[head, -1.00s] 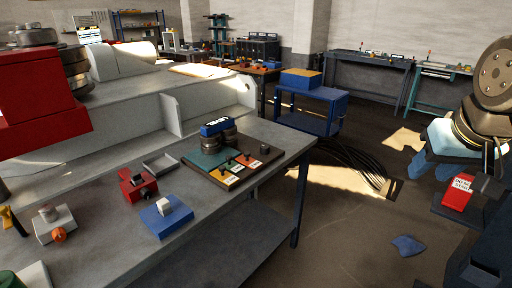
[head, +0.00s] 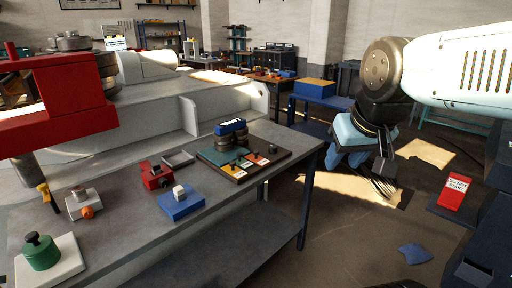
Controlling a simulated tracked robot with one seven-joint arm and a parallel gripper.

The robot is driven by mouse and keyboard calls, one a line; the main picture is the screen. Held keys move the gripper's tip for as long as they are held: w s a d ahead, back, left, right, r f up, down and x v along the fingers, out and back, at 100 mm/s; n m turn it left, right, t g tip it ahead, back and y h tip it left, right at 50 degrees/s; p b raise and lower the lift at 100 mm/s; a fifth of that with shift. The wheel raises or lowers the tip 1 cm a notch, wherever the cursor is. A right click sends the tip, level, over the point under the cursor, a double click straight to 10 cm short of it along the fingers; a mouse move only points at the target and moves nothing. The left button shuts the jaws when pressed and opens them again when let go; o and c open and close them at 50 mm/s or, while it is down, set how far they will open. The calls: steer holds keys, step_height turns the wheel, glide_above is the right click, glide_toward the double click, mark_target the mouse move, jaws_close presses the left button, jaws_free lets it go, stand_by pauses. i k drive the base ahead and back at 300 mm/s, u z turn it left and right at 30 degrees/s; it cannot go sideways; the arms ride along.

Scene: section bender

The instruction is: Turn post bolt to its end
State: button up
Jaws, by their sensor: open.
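I cannot tell for sure which part is the post bolt. On the grey bench (head: 235,205) stand a grey block with an orange knob (head: 88,212), a red block with a dark knob (head: 156,177), a blue block with a white cube on top (head: 181,204), and a green cylinder with a black knob (head: 41,252) on a white plate. My gripper (head: 346,163) hangs fingers down, right of the bench's right end and apart from all these parts. Its blue fingers are open, and I see nothing between them.
A dark board (head: 282,158) with coloured plates and a blue-topped stack lies at the bench's right end. A red machine part (head: 60,105) overhangs the bench at left. A red "do not start" sign (head: 453,192) is at right. A blue cloth (head: 414,253) lies on the floor.

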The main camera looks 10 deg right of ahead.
mark_target(273, 148)
steer(key=i, duration=1)
steer(key=u, duration=0.05)
